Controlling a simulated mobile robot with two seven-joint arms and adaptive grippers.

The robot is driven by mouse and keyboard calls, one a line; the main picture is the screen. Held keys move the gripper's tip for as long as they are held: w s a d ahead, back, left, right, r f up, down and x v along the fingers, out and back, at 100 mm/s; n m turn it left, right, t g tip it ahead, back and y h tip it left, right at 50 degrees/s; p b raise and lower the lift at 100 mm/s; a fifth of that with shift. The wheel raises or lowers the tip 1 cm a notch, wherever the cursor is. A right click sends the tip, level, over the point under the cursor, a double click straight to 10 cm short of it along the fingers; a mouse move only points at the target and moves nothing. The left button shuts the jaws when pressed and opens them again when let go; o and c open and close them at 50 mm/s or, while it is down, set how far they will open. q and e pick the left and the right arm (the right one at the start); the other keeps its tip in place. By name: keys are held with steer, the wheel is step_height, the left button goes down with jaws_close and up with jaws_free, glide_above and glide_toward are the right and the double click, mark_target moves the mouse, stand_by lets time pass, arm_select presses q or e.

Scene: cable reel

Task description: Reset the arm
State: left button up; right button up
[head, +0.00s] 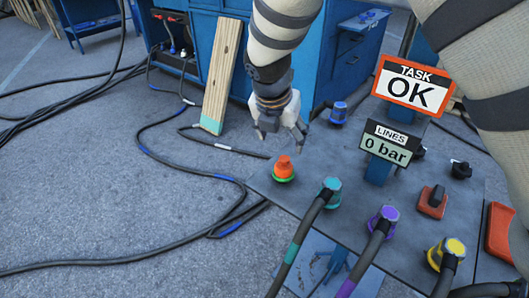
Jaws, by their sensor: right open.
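My right gripper (282,131) hangs down from the top centre. Its fingers are spread with nothing between them, above and behind an orange-topped green fitting (284,167) on the grey panel (300,207); it looks apart from that fitting. My left gripper is not in view. A sign on the panel reads "TASK OK" (416,85), and a smaller display below it reads "LINES 0 bar" (391,143).
Teal (331,190), purple (384,218) and yellow (447,252) connectors with thick cables stand along the panel. A red block with a black knob (432,201) is at right. A wooden plank (222,76) leans on the blue cabinet (200,35). Black cables (160,155) lie across the floor at left.

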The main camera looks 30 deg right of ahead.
steer(key=s+a+f+m+g+y+p, duration=0.2)
steer(key=s+a+f+m+g+y, duration=0.15)
steer(key=s+f+m, duration=1.05)
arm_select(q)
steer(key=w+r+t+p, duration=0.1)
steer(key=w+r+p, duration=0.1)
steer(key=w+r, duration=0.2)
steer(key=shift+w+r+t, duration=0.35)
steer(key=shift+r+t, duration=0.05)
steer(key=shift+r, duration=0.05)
arm_select(e)
steer(key=s+a+f+m+g, duration=0.1)
steer(key=s+m, duration=0.5)
steer(key=s, duration=0.8)
steer(key=s+a+f+m, duration=0.1)
steer(key=s+f+m, duration=0.3)
steer(key=s, duration=1)
steer(key=shift+s+a+m+g, duration=0.3)
steer(key=shift+s+m+g, duration=0.05)
steer(key=shift+m, duration=0.75)
